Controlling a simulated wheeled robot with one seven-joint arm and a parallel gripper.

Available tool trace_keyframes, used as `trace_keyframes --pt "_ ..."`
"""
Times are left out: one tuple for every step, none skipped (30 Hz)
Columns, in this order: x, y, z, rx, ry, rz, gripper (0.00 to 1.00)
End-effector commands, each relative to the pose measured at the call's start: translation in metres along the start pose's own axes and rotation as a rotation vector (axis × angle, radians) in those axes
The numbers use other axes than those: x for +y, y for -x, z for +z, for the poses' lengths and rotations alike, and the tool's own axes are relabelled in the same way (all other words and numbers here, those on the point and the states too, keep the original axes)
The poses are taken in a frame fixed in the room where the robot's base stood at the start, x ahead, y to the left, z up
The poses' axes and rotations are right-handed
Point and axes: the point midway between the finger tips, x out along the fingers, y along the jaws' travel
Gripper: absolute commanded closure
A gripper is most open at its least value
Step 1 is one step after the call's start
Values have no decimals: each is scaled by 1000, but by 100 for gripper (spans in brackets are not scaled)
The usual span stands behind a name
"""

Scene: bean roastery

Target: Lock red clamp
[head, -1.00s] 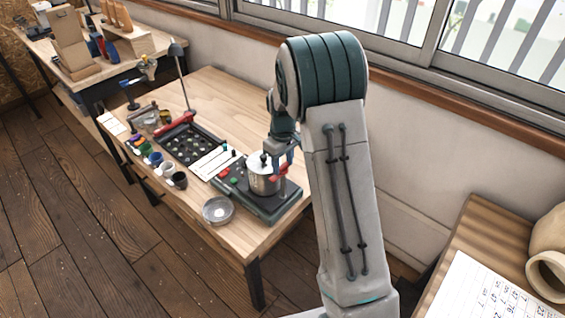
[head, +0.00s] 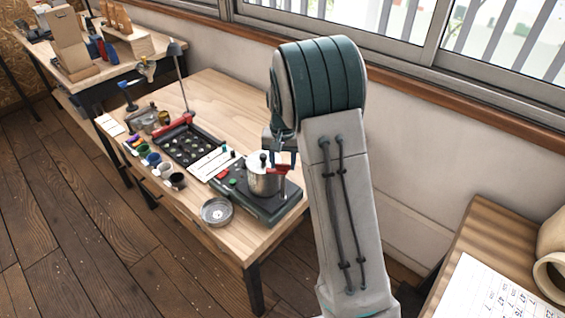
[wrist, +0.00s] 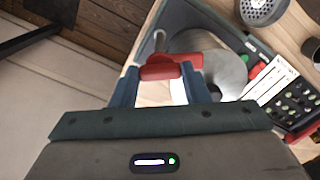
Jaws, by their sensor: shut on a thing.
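The red clamp (wrist: 170,68) is a small bright red lever piece at the rim of a silver metal pot (wrist: 224,72) in the wrist view. In the head view the clamp (head: 279,170) shows on the pot's right side, and the pot (head: 262,183) stands on a dark base unit (head: 262,205). My gripper (wrist: 160,72) has its two blue fingers on either side of the clamp and is shut on it. In the head view my gripper (head: 281,153) is just above the pot's right edge. The exact finger contact is partly hidden.
A round metal dish (head: 216,211) sits by the table's front edge. A black tray (head: 190,146) with small round items and white cards (head: 214,162) lie left of the base. Several small cups line the front edge. A lamp (head: 181,75) stands at the back.

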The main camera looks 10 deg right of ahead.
Motion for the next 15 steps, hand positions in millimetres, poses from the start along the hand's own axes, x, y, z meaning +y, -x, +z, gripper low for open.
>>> trace_keyframes --pt "0 1 -1 3 -44 -1 81" --pt "0 1 -1 3 -72 -1 81" --pt "-1 1 -1 3 -110 -1 81" --pt "-1 1 -1 3 -138 -1 81" --pt "-1 1 -1 3 -166 -1 81" --pt "0 1 -1 3 -202 0 81" --pt "0 1 -1 3 -230 0 81" --pt "0 1 -1 3 -257 0 81" --pt "0 1 -1 3 -291 0 81" --pt "0 1 -1 3 -315 0 81" --pt "0 1 -1 3 -339 -1 81" --pt "0 2 -1 3 -370 -1 81" --pt "0 2 -1 3 -393 -1 81" --pt "0 2 -1 3 -414 -1 81" --pt "0 2 -1 3 -440 -1 81"
